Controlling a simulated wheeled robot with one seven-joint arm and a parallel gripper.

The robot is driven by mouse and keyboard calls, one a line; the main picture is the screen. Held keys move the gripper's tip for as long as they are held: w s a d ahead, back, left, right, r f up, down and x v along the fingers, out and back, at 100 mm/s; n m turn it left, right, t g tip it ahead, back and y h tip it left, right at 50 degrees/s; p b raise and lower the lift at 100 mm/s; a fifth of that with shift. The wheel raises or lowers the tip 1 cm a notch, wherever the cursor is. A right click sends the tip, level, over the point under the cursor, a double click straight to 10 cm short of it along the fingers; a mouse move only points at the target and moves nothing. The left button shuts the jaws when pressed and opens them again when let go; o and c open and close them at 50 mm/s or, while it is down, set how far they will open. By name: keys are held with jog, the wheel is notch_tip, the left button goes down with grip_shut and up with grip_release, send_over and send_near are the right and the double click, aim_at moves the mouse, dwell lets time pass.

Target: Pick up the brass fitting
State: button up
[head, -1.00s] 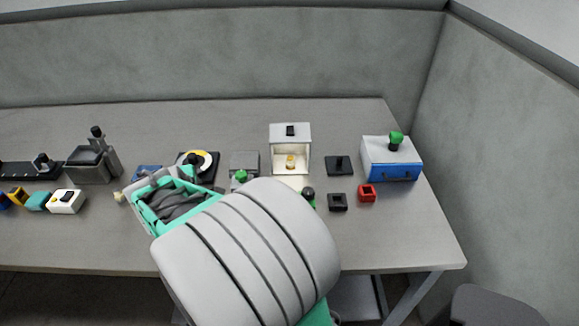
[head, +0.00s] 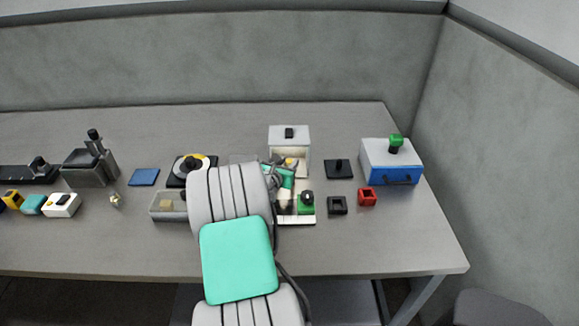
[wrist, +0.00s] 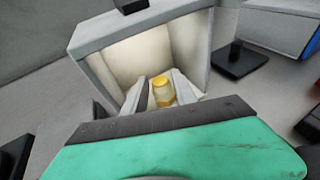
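The brass fitting (wrist: 162,92), a small yellow-topped piece with a paler body, stands upright inside a white open-fronted box (wrist: 95,45). In the head view the box (head: 289,132) stands toward the back of the table, and my arm partly covers its opening. My gripper (wrist: 162,88) reaches into the opening, with one grey finger on each side of the fitting. The fingers look apart, with a narrow gap at the left one; contact on the right cannot be made out. In the head view my gripper (head: 284,170) is at the box's front.
A black plate with a post (head: 338,168) and a blue-fronted box (head: 390,160) stand right of the white box. A small metallic piece (head: 116,200) lies left on clear table.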

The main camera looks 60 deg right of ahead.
jog(key=shift+c, duration=0.3)
grip_shut()
jog(key=shift+r, duration=0.15)
dwell(0.3)
